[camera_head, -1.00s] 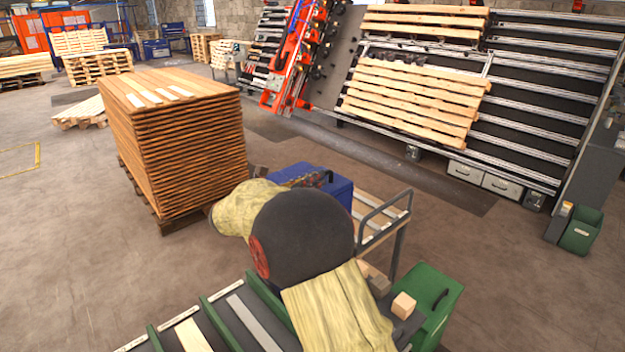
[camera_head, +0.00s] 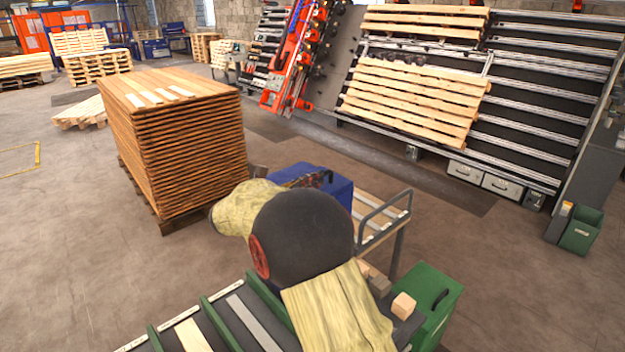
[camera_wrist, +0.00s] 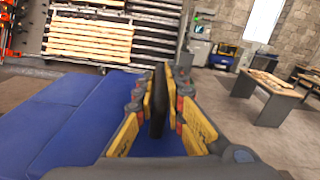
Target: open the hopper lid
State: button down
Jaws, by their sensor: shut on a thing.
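The blue hopper lid (camera_head: 340,190) is in the middle of the head view, partly hidden behind my arm. It fills the lower left of the wrist view as a flat blue surface (camera_wrist: 65,120). Its black handle (camera_wrist: 158,98) stands upright between my gripper's fingers. My gripper (camera_wrist: 163,95), with yellow and red fingers, is shut on the handle. In the head view only a small part of my gripper (camera_head: 318,179) shows over the lid. I cannot tell whether the lid is raised, as its edges are mostly hidden.
A grey-railed cart (camera_head: 383,222) stands right of the blue hopper. A green box (camera_head: 440,300) with a black handle and small wood blocks (camera_head: 403,305) are at front right. A tall stack of boards (camera_head: 185,150) stands to the left. Floor beyond the cart is clear.

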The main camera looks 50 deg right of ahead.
jog(key=shift+r, duration=0.1)
jog(key=r+n+p, duration=0.1)
jog(key=p, duration=0.2)
jog(key=w+r+p, duration=0.1)
jog(key=p, duration=0.2)
jog(key=shift+n, duration=0.4)
jog(key=n+p, duration=0.1)
jog(key=p, duration=0.1)
jog(key=w+r+p, duration=0.1)
jog(key=p, duration=0.1)
jog(key=shift+w+d+r+n+p, duration=0.1)
jog(key=shift+r+n+p, duration=0.15)
jog(key=shift+n+p, duration=0.15)
jog(key=w+r+n+p, duration=0.1)
jog(key=p, duration=0.2)
jog(key=w+n+p, duration=0.1)
jog(key=n+p, duration=0.1)
jog(key=p, duration=0.2)
jog(key=shift+w+d+r, duration=0.15)
jog(key=shift+w+r, duration=0.05)
jog(key=shift+r, duration=0.2)
jog(key=w+d+n+p, duration=0.1)
jog(key=w+n+p, duration=0.5)
jog(key=w+p, duration=0.4)
jog(key=shift+w+n, duration=0.35)
jog(key=shift+n, duration=0.05)
jog(key=shift+f, duration=0.1)
